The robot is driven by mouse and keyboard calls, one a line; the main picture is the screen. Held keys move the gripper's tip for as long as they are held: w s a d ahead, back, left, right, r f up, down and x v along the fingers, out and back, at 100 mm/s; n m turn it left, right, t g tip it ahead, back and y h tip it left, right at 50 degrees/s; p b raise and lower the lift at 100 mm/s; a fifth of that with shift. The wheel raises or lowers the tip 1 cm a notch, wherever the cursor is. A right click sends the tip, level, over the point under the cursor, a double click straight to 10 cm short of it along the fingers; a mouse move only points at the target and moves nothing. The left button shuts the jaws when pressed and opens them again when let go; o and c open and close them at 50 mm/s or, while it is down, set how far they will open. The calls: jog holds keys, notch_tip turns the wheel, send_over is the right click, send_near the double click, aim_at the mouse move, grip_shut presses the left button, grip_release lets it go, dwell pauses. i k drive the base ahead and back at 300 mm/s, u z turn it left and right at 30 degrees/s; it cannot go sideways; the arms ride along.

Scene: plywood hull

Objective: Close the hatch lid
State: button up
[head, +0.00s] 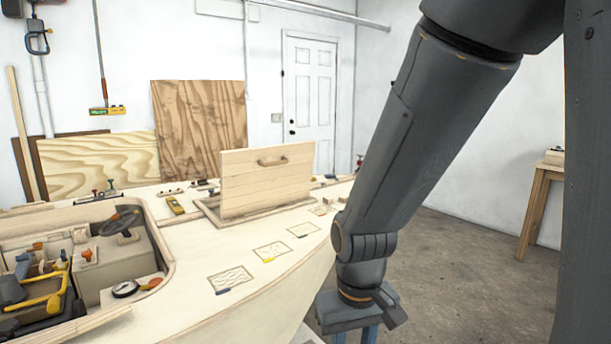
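The hatch lid (262,188) is a pale wooden panel standing upright on the deck, in the middle of the head view. A small bar handle (272,161) is on its near face, close to the top. The hatch frame (212,213) is a low wooden rim at the lid's foot; the opening itself is mostly hidden. My gripper (354,336) hangs at the bottom of the view, to the right of the hull and well apart from the lid. Its two fingers point down and stand apart, with nothing seen between them. The fingertips are cut off by the frame.
The plywood hull deck (190,262) carries several marked rectangles and a yellow tool (175,205) left of the hatch. An open cockpit (120,248) with a steering wheel and tools is at left. Plywood sheets lean on the back wall. Clear floor (470,240) lies at right, before a wooden table (540,190).

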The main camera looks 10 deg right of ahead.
aim_at(253, 179)
jog(key=z, duration=0.65)
jog(key=i, duration=1.2)
jog(key=u, duration=0.65)
